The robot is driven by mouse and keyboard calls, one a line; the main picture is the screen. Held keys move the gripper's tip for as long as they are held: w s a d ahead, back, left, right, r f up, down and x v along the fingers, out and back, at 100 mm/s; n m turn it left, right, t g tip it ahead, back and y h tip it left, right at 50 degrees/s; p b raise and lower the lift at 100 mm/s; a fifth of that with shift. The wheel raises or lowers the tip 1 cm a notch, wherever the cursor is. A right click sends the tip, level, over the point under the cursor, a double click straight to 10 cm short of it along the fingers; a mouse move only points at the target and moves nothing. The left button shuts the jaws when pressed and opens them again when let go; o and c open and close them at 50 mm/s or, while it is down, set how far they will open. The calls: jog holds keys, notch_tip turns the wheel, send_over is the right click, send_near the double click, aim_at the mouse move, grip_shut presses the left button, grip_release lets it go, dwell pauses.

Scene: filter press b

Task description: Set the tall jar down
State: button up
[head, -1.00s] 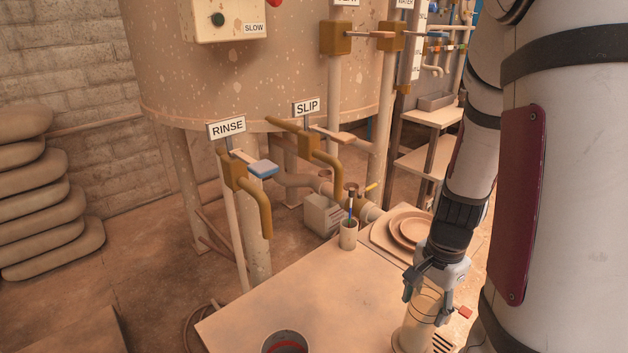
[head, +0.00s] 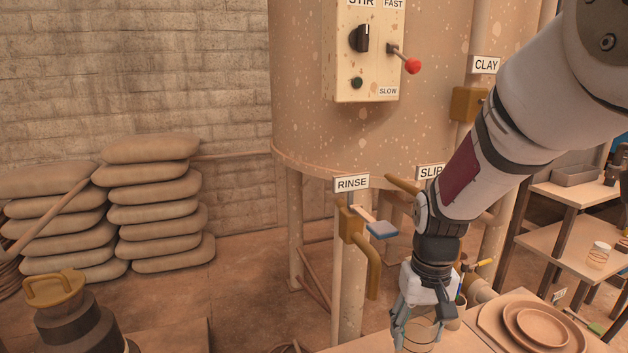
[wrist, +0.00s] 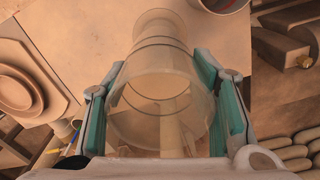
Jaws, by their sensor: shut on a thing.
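The tall jar (wrist: 160,55) is clear glass with dark rings around it. My gripper (wrist: 163,112) is shut on it, with one green-padded finger on each side of its near end. In the wrist view I look down through the jar, and its far end lies over the pale table top (wrist: 80,40). I cannot tell whether its base touches the table. In the head view my gripper (head: 418,322) and the jar (head: 422,338) are at the bottom edge, left of the stacked plates, and the jar's lower part is cut off.
Stacked plates (head: 540,325) lie on a board to the right. Shelves (head: 570,200) stand at right, stacked sacks (head: 150,205) at left.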

jog(key=shift+a+r+p, duration=0.1)
jog(key=shift+r+p, duration=1.3)
jog(key=shift+p, duration=1.1)
jog(key=p, duration=0.1)
jog(key=r+p, duration=0.1)
jog(key=p, duration=0.1)
jog(key=shift+s+r, duration=0.1)
jog(key=shift+s, duration=0.15)
jog(key=s+r+p, duration=0.1)
jog(key=p, duration=0.3)
jog(key=shift+r, duration=0.3)
jog(key=s+r+p, duration=0.1)
jog(key=p, duration=0.3)
jog(key=shift+w+f, duration=0.15)
jog(key=shift+f, duration=0.05)
